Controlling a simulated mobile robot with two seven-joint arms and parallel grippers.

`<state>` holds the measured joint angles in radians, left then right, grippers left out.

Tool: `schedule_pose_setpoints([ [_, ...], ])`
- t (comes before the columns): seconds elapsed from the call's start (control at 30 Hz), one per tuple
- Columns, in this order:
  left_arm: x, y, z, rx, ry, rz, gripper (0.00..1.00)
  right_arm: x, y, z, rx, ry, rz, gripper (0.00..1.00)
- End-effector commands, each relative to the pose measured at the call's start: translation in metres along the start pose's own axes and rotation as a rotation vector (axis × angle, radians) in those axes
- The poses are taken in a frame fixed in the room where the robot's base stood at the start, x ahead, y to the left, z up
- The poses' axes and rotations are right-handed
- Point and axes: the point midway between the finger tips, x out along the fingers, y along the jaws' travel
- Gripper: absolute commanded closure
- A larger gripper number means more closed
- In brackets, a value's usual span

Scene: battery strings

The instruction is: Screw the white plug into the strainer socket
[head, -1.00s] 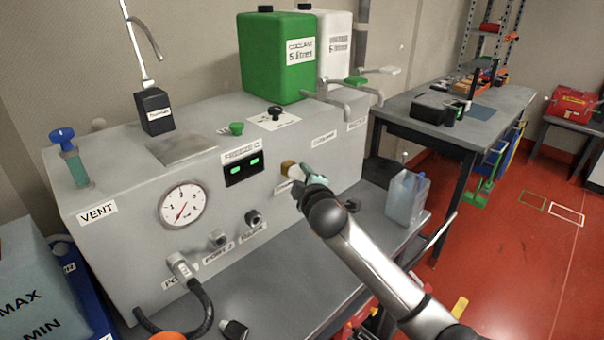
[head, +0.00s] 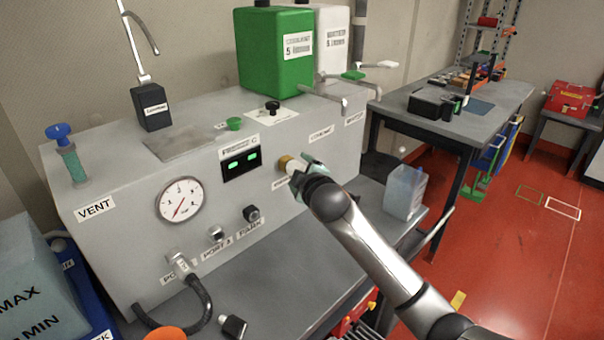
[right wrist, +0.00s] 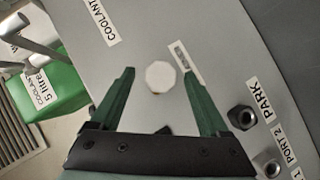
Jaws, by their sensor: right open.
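The white plug (right wrist: 160,77) shows end-on as a pale many-sided face in the right wrist view, against the grey panel. In the head view the white plug (head: 296,167) sits at the brass strainer socket (head: 285,161) on the panel's front; how deep it sits I cannot tell. My right gripper (right wrist: 159,72) is open, with one green finger on each side of the plug and gaps visible between. In the head view my right gripper (head: 306,172) is close to the panel, partly hidden by its own wrist.
A pressure gauge (head: 181,200), a black PARK port (right wrist: 242,117) and a hose connector (head: 180,264) are on the panel. A green coolant can (head: 275,55) stands on top. A translucent jug (head: 405,192) stands right of my arm. The bench front is mostly clear.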

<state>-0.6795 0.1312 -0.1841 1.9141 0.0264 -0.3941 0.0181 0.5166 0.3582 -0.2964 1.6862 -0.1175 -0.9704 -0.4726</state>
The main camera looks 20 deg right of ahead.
Motion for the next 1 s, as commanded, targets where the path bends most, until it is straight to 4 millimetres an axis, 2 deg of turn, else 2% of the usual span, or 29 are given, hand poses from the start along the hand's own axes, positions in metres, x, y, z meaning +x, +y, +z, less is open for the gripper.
schedule_pose_setpoints([
  [0.17, 0.001, 0.000, 0.001, 0.000, 0.000, 0.000, 0.50, -0.011, 0.000, 0.000, 0.000, 0.002, 0.001, 0.21],
  [0.27, 0.002, 0.000, 0.002, 0.000, 0.000, 0.000, 0.50, -0.025, 0.000, 0.000, -0.001, 0.002, 0.002, 0.21],
  [0.7, 0.005, -0.001, 0.006, 0.000, 0.000, 0.000, 0.50, -0.100, 0.000, 0.000, 0.000, 0.004, 0.002, 0.21],
  [0.83, 0.006, -0.001, 0.006, 0.000, 0.001, 0.000, 0.50, -0.115, 0.000, 0.000, 0.000, 0.002, 0.002, 0.21],
  [1.0, 0.006, -0.001, 0.006, 0.000, 0.001, 0.000, 0.50, -0.124, 0.001, 0.000, 0.000, 0.001, 0.002, 0.21],
])
